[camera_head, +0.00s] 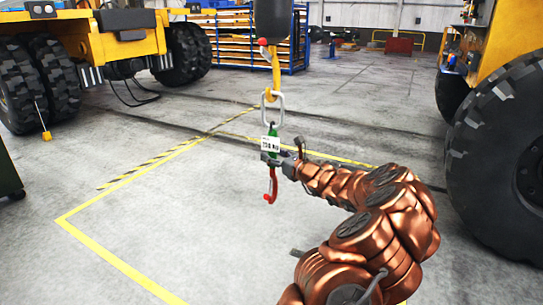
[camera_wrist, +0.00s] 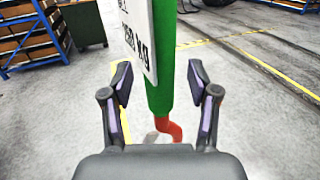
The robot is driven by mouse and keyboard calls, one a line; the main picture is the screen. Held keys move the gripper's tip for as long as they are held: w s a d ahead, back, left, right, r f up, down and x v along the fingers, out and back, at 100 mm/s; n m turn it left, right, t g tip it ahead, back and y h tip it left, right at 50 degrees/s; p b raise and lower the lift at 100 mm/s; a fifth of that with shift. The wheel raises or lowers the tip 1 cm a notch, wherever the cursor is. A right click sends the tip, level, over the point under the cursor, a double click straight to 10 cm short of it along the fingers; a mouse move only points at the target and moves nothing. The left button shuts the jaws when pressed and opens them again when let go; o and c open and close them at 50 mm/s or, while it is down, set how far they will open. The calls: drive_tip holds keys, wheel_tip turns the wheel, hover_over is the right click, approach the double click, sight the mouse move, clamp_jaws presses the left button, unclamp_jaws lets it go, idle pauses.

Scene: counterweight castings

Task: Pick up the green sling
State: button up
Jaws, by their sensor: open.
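The green sling (camera_wrist: 162,60) hangs upright in the wrist view, between the two open fingers of my gripper (camera_wrist: 162,95). A gap shows on each side, so the fingers appear apart from it. A white tag (camera_wrist: 139,32) with black print covers its left side. In the head view the sling (camera_head: 272,132) hangs from a metal link (camera_head: 272,99), partly hidden by the tag and my gripper (camera_head: 272,157). A red hook (camera_head: 271,187) hangs below it.
A yellow strap (camera_head: 276,72) and a dark hoist block (camera_head: 272,20) hang above the link. Big vehicle wheels stand at left (camera_head: 50,85) and right (camera_head: 505,160). A blue rack (camera_head: 298,40) stands behind. The floor inside the yellow lines is clear.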

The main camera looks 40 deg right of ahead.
drive_tip(key=shift+w, duration=0.3)
clamp_jaws()
idle(0.4)
